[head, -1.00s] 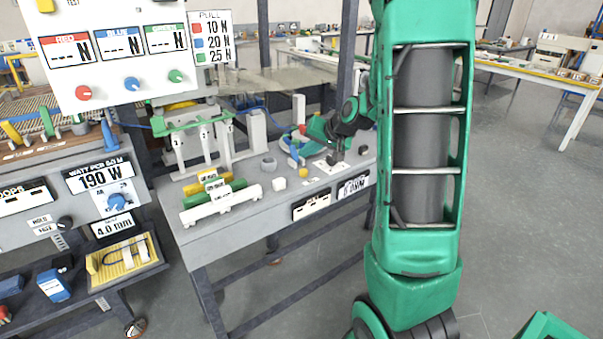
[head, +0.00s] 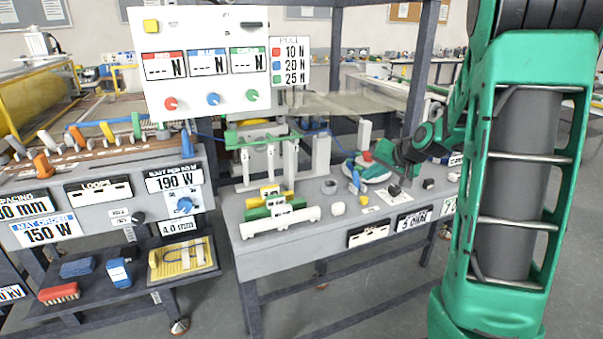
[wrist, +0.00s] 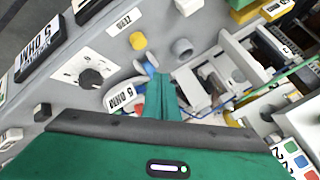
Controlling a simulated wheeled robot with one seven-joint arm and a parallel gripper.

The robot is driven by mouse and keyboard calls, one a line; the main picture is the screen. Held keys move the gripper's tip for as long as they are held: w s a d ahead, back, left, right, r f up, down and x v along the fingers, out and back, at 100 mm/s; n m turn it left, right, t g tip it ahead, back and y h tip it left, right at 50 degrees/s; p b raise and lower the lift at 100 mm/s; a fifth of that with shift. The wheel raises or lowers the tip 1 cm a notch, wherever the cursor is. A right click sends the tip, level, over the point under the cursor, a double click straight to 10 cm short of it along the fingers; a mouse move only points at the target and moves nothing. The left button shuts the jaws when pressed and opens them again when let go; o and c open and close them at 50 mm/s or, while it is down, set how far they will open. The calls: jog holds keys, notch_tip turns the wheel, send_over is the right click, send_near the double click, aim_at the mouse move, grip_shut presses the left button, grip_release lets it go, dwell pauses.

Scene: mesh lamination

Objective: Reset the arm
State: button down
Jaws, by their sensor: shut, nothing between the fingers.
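My arm reaches over the grey bench (head: 350,225) from the right in the head view. My gripper (head: 398,158) is a small green shape there, above the bench's right part near a round pale plate (head: 372,172) and a black knob (head: 394,190). In the wrist view the green fingers of my gripper (wrist: 160,95) are together, with nothing held. They point toward the bench fixtures. The gap below the fingertips cannot be judged.
A white panel (head: 205,100) with red, blue and green knobs stands at the back. White clamp posts (head: 262,165), a grey ring (head: 329,187) and coloured bars (head: 268,205) are on the bench. A lower shelf (head: 130,290) holds a yellow tray (head: 182,258). Floor shows in front.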

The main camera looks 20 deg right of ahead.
jog(key=s+a+g, duration=0.3)
jog(key=s, duration=0.9)
jog(key=s+a+n+g, duration=0.1)
jog(key=s+a+g, duration=0.2)
jog(key=s, duration=0.9)
jog(key=s+a+g, duration=0.3)
jog(key=s, duration=0.9)
jog(key=shift+s+a+h, duration=0.25)
jog(key=shift+a+h, duration=0.15)
jog(key=shift+f, duration=0.1)
